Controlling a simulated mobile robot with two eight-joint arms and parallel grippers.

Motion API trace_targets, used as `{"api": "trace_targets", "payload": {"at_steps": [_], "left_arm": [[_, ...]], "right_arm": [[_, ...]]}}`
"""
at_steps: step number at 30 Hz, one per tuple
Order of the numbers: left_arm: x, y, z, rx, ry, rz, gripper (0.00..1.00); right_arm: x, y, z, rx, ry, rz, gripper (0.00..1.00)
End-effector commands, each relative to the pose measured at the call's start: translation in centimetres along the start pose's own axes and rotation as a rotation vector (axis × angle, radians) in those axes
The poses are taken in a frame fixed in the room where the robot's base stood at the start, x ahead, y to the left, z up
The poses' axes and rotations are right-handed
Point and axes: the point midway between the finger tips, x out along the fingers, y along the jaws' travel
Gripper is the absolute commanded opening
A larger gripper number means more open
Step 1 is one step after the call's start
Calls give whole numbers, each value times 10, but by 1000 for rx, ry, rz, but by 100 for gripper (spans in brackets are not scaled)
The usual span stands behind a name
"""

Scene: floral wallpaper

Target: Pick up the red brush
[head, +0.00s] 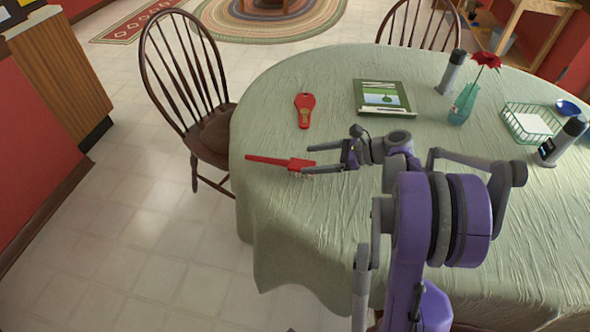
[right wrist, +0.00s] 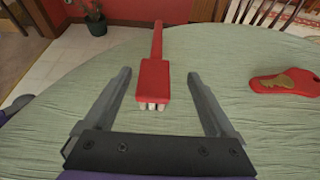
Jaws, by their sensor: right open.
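The red brush (head: 272,161) lies on the green-clothed table (head: 290,225) near its left edge. Its handle points left and its bristled head is at the right end. My right gripper (head: 306,161) is open, with its fingers either side of the brush head. In the right wrist view the brush (right wrist: 153,78) lies between the spread fingers of the gripper (right wrist: 158,88), its handle pointing away and pale bristles at the near end. The fingers look apart from the head. My left gripper is not seen.
A red paddle-shaped item (head: 305,108) lies beyond the brush. A wooden chair (head: 190,75) stands at the left edge.

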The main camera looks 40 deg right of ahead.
Motion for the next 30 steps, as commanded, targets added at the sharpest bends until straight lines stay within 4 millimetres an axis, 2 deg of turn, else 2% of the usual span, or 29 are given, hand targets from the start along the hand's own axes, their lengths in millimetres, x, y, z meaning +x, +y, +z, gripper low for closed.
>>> {"api": "trace_targets", "payload": {"at_steps": [5,15,22,30], "left_arm": [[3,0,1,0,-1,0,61],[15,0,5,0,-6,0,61],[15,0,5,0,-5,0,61],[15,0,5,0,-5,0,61]], "right_arm": [[10,2,-1,-1,1,1,90],[55,8,-4,-2,1,2,90],[56,7,-3,-2,1,-1,90],[56,7,-3,-2,1,-1,41]]}}
